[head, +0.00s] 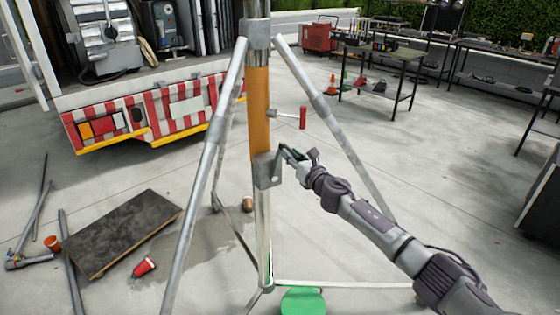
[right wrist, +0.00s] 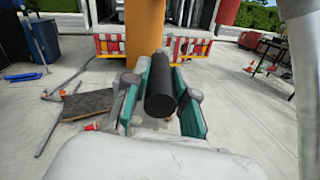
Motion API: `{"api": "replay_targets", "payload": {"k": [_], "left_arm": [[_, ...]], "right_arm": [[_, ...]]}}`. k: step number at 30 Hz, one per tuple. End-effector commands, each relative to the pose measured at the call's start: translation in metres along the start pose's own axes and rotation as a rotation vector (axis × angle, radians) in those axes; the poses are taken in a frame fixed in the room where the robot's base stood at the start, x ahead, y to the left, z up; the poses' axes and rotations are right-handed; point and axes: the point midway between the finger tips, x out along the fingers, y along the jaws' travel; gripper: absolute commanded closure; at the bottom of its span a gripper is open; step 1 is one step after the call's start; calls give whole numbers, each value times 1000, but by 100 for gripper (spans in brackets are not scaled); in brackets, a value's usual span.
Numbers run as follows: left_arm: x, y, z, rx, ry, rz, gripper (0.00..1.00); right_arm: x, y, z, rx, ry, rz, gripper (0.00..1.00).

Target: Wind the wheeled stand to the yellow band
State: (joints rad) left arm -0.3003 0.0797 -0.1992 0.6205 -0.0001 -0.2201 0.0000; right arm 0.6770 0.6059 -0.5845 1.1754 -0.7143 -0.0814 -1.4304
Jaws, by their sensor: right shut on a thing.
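The stand (head: 231,98) is a grey metal tripod with splayed legs and an upright central tube. An orange-yellow band (head: 259,112) covers the tube between the top collar and a grey bracket (head: 266,171); it also shows in the right wrist view (right wrist: 144,33). A crank with a red grip (head: 302,118) sticks out to the right of the band. My right gripper (head: 290,154) is beside the bracket. In the right wrist view its green-padded fingers (right wrist: 164,100) are shut around a black cylindrical handle (right wrist: 161,85). My left gripper is out of view.
A green disc (head: 303,301) is at the stand's foot. A truck (head: 150,110) stands behind; tables (head: 385,52) are at back right.

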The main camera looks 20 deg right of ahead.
Motion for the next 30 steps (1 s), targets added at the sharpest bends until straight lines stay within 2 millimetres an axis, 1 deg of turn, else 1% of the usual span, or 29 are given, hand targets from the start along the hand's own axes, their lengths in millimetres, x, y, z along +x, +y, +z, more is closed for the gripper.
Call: {"api": "replay_targets", "payload": {"k": [1,4,6,8,12,17,20,24,28,30], "left_arm": [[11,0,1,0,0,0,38],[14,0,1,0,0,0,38],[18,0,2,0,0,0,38],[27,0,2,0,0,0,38],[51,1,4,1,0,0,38],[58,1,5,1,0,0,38],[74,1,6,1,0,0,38],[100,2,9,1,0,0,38],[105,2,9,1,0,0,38],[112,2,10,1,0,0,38]], "right_arm": [[-2,-16,-14,-5,12,-13,99],[-2,-22,-13,-3,13,-9,99],[-2,-26,-16,-2,13,-9,99],[-2,-34,-21,-3,13,-10,99],[-2,-57,-32,-4,12,-10,99],[-1,-66,-31,-2,10,-7,99],[-1,-76,-42,-2,9,-10,99],[-1,-95,-56,-2,5,-12,99],[-2,-100,-57,-1,5,-11,99],[-2,-103,-64,-1,5,-12,99]]}}
